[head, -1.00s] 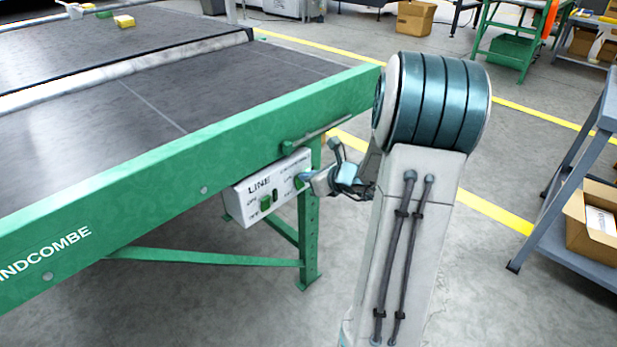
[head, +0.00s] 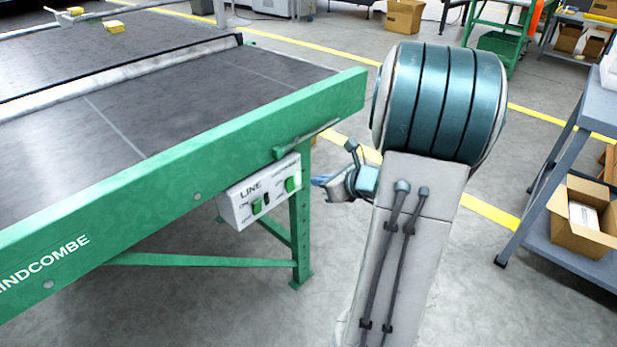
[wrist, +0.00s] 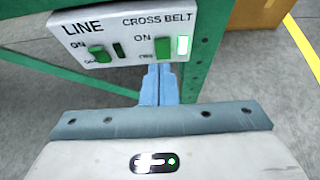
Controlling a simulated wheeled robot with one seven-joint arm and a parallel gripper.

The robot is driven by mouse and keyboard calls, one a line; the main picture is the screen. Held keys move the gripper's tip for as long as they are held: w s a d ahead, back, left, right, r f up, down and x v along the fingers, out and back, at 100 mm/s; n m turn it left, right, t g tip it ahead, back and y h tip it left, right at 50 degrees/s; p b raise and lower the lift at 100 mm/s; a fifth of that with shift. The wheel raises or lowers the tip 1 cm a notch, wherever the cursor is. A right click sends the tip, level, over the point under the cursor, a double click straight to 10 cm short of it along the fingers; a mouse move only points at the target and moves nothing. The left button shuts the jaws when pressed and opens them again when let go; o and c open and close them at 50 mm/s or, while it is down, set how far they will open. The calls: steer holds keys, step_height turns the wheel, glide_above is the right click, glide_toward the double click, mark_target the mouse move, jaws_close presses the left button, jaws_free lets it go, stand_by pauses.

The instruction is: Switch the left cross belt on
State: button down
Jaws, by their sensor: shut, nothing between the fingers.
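A white control box (head: 232,210) hangs under the green frame's near corner; it also fills the top of the wrist view (wrist: 84,17). Its right half is labelled CROSS BELT, with a green switch (wrist: 162,48) between ON and OFF markings. The lamp (wrist: 183,45) beside that switch is lit bright. The left half, labelled LINE, has a green switch (wrist: 98,54) and a dark lamp (wrist: 118,50). My gripper (head: 318,181) is shut and empty, to the right of the box and apart from it. In the wrist view its fingertips (wrist: 158,70) point toward the box just below the CROSS BELT switch.
A green-framed conveyor (head: 190,200) with a dark belt fills the left. A green leg (head: 300,235) stands under the box. A grey shelf cart (head: 570,240) with a cardboard box stands at the right.

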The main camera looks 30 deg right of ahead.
steer(key=v, duration=0.2)
steer(key=p+v, duration=0.1)
steer(key=v, duration=0.1)
steer(key=shift+d+r, duration=0.15)
steer(key=shift+r, duration=0.25)
